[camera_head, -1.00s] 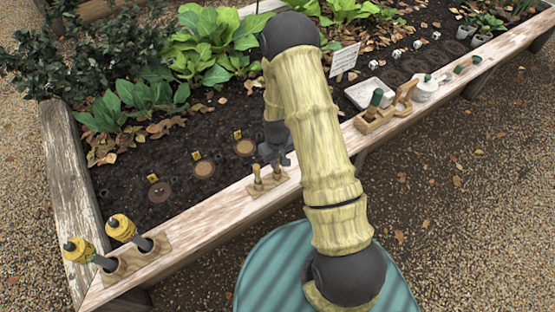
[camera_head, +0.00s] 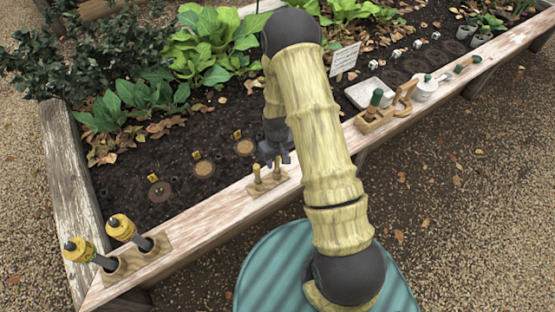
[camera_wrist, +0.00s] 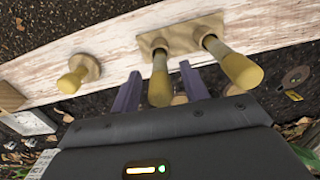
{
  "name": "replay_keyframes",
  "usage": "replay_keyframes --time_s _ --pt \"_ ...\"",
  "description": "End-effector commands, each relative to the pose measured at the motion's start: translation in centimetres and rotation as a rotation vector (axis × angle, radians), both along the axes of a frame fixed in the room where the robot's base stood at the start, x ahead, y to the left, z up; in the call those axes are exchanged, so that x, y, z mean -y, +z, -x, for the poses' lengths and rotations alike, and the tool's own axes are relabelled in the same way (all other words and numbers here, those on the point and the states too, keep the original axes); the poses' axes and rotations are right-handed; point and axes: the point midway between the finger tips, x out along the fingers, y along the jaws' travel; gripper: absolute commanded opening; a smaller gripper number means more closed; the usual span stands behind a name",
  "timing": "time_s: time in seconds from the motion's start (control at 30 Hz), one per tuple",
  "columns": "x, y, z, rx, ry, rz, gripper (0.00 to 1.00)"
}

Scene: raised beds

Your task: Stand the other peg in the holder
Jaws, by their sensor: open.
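The wooden holder (camera_head: 268,186) lies on the bed's wide rail, left of my arm. Two tan-topped pegs stand in it, a left peg (camera_head: 256,172) and a right peg (camera_head: 277,168). In the wrist view the holder plate (camera_wrist: 180,36) shows one peg (camera_wrist: 160,82) between my fingers and the other peg (camera_wrist: 236,68) to the right, outside them. Both look upright with their lower ends at the plate. My gripper (camera_head: 276,157) is open just above the right peg; its two spread fingers also show in the wrist view (camera_wrist: 160,72), with gaps beside the peg.
A round-based wooden knob (camera_wrist: 78,74) stands on the rail in the wrist view. Two yellow-handled tools (camera_head: 125,230) lean in a wooden block (camera_head: 135,260) at the rail's left end. A wooden box (camera_head: 374,120) and a white pot (camera_head: 425,88) stand right of my arm.

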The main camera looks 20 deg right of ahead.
Motion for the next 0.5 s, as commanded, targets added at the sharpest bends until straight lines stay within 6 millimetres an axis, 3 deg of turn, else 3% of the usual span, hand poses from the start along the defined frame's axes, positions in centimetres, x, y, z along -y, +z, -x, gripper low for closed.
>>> replay_keyframes --time_s 0.5 --pt "0.0 10.3 -0.1 0.005 0.000 0.000 0.45"
